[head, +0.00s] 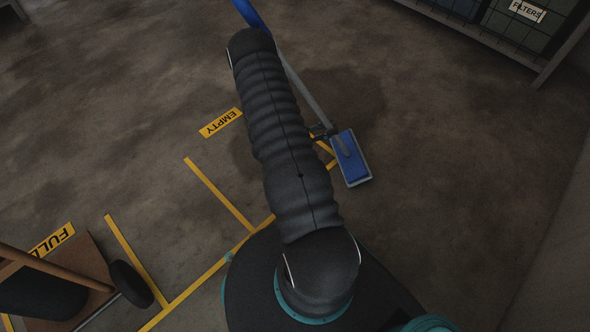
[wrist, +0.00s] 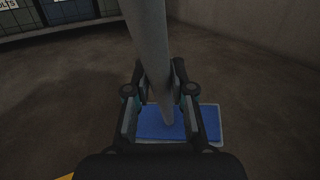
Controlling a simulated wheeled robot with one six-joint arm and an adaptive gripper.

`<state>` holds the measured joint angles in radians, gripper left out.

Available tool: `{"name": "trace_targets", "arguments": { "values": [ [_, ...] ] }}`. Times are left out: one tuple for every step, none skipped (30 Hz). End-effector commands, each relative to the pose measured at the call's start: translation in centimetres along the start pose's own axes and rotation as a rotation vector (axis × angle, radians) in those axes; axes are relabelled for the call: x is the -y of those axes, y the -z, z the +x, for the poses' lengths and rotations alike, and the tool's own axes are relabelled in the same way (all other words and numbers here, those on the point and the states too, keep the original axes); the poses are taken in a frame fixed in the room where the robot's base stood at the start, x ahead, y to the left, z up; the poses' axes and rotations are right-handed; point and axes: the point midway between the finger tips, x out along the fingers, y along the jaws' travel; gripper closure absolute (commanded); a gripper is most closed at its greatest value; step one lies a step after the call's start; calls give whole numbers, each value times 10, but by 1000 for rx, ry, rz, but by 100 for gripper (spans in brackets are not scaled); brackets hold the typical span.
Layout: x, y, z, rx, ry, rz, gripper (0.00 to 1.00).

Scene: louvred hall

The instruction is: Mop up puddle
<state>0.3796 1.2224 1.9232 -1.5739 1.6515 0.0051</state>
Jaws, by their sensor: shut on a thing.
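A flat mop has a blue rectangular head (head: 352,160) with a pale edge and a long grey pole (head: 307,95), its upper part blue. The mop head appears to rest on the floor, right of my arm. My gripper (wrist: 163,98) is shut around the pole, just above the mop head (wrist: 152,130) in the wrist view. The puddle (head: 350,90) is a dark patch on the floor beyond the mop head, partly hidden by my arm and the pole. A darker area also shows left of my arm.
Yellow floor lines (head: 220,195) mark bays, with an EMPTY label (head: 220,122) and a FULL label (head: 52,240). A wheeled trolley (head: 85,270) stands at lower left. A shelf rack (head: 500,40) is at upper right. Floor right of the mop is clear up to the wall.

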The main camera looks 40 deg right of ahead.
Motion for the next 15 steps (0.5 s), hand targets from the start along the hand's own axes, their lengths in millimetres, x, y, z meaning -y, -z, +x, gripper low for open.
{"name": "trace_targets", "arguments": {
  "values": [
    [2,2,0,-1,3,-3,100],
    [2,2,0,-1,3,-3,100],
    [2,2,0,-1,3,-3,100],
    [2,2,0,-1,3,-3,100],
    [2,2,-1,-1,2,-3,100],
    [1,2,-3,-1,1,-3,100],
    [0,2,-5,0,1,-3,100],
    [0,1,-8,0,0,-2,100],
    [-1,1,-12,0,-1,-2,100],
    [-2,0,-16,0,-2,-2,100],
    [-3,0,-19,0,-3,-1,100],
    [-4,-1,-24,0,-3,-1,100],
    [-4,-1,-27,0,-3,0,100],
    [-5,-2,-30,0,-4,0,100],
    [-6,-2,-34,1,-4,1,100]
  ]
}}
